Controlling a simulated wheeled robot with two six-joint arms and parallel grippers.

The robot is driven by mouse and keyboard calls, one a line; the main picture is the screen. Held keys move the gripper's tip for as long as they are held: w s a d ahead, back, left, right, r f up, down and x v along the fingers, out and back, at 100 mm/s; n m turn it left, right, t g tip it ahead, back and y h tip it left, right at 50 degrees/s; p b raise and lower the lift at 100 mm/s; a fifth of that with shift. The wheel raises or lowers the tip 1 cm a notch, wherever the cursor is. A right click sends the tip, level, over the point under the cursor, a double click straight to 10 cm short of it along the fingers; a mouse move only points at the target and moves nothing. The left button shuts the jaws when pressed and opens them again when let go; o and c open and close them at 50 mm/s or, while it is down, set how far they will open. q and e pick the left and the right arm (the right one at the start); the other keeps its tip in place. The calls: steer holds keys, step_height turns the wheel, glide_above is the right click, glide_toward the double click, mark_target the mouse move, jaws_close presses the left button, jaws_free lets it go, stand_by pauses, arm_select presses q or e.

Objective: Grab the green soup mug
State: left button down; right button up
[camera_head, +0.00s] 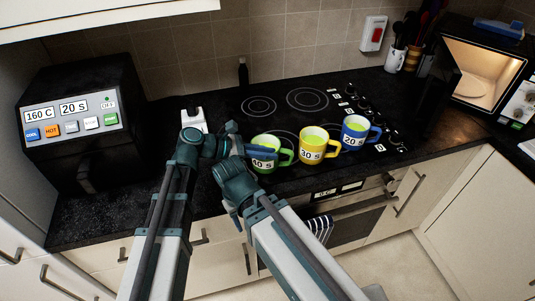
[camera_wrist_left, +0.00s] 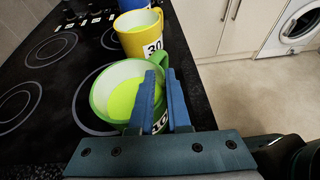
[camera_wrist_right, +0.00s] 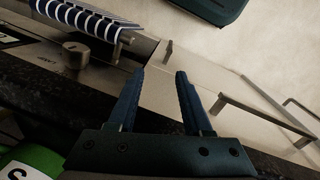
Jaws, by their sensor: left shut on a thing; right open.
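The mug's rim and inside show well there (camera_wrist_left: 99,95). My right gripper (camera_wrist_right: 158,75) is open and empty in front of the counter edge, pointing down toward the cupboard fronts. A bit of green mug (camera_wrist_right: 38,160) shows at that view's lower left.
A yellow mug (camera_head: 312,154) and a blue mug (camera_head: 356,137) stand to the right of the green mug on the hob (camera_head: 262,106). A black oven-like appliance (camera_head: 100,158) is at left, an open lit microwave (camera_head: 484,75) at right. A striped towel (camera_wrist_right: 85,18) hangs at the oven front.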

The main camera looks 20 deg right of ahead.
step_height(320, 180, up, 10)
steer(key=p, duration=1)
